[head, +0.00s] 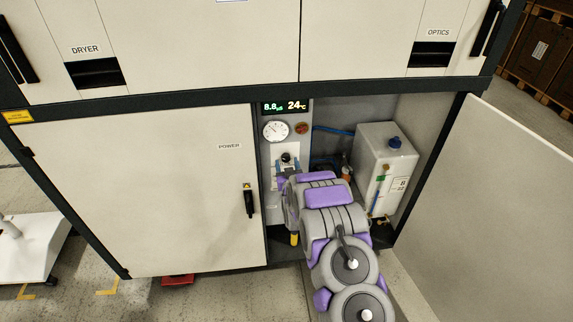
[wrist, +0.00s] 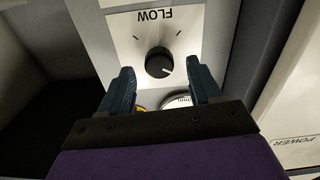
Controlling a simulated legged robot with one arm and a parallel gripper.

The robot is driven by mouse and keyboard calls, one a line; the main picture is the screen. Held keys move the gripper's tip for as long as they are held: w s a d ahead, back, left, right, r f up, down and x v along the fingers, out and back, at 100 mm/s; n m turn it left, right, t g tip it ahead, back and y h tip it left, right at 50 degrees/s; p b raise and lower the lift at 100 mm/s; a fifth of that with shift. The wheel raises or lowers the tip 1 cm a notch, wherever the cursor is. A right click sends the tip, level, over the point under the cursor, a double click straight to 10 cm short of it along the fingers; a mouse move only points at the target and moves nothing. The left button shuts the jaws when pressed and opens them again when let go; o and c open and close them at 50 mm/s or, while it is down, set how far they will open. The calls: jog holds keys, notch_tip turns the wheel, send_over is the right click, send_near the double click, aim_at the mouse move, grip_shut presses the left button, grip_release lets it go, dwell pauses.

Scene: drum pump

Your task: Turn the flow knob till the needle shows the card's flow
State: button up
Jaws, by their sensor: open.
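The black flow knob (wrist: 159,62) sits on a pale panel marked FLOW, which appears upside down in the wrist view. A light pointer line shows on the knob, and tick marks surround it. My gripper (wrist: 161,72) is open, with one finger to each side of the knob and no clear contact. In the head view the knob (head: 286,157) shows just above my gripper (head: 287,165). The round white dial (head: 276,130) is above the knob; its needle is too small to read. I cannot make out a card with a flow value.
A lit display (head: 285,106) reads 8.8 and 24°C. A white tank (head: 382,170) with a blue cap stands right of my arm. The open door (head: 500,200) bounds the right side, and the closed POWER door (head: 150,190) the left. A yellow-handled item (head: 294,239) hangs below.

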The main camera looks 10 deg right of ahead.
jog(key=shift+w, duration=0.8)
jog(key=shift+c, duration=0.2)
jog(key=c, duration=1)
